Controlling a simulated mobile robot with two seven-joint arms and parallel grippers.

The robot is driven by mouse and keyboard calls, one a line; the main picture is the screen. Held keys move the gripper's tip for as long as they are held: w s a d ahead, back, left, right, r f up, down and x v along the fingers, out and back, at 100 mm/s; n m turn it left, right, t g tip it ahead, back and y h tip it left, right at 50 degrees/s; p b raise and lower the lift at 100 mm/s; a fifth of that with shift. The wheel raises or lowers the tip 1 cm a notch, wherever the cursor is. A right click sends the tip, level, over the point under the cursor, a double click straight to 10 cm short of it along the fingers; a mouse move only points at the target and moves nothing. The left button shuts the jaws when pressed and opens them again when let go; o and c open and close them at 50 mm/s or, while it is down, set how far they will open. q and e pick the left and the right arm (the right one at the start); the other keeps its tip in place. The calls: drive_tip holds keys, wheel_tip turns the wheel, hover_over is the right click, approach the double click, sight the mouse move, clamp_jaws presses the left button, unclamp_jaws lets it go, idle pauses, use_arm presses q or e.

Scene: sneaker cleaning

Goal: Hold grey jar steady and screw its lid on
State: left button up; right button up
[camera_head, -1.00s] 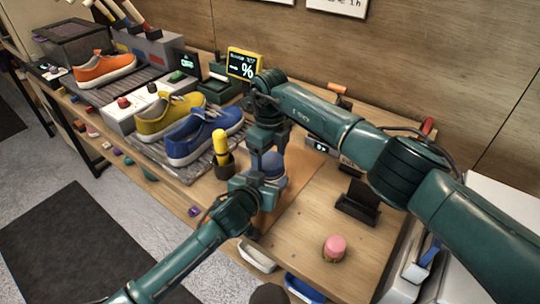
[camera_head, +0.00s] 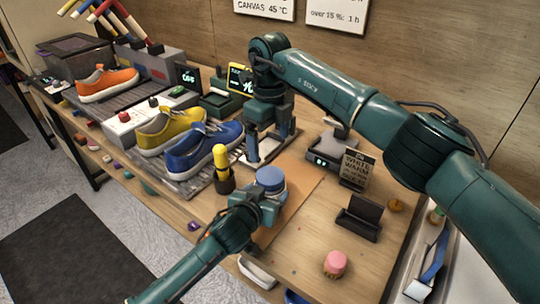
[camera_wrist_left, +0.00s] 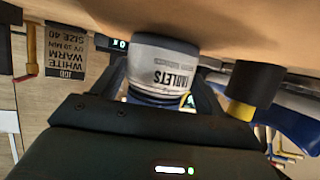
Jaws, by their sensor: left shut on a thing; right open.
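The grey jar (camera_wrist_left: 160,66) stands on the table with printed label text, upside down in the left wrist view. A blue lid (camera_head: 270,178) sits on top of it; whether it is fully tightened cannot be told. My left gripper (camera_head: 266,197) is shut around the jar's side, and its fingers flank the jar in the left wrist view. My right gripper (camera_head: 269,150) is open and empty, behind the jar and apart from the lid.
Blue (camera_head: 203,148) and yellow (camera_head: 168,133) sneakers lie further left.

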drive_tip(key=shift+r, duration=0.95)
use_arm(q)
drive_tip(key=o, duration=2)
drive_tip(key=shift+c, duration=0.2)
drive_tip(key=shift+s, duration=0.1)
drive_tip(key=v, duration=1.3)
drive_tip(key=shift+a, duration=0.1)
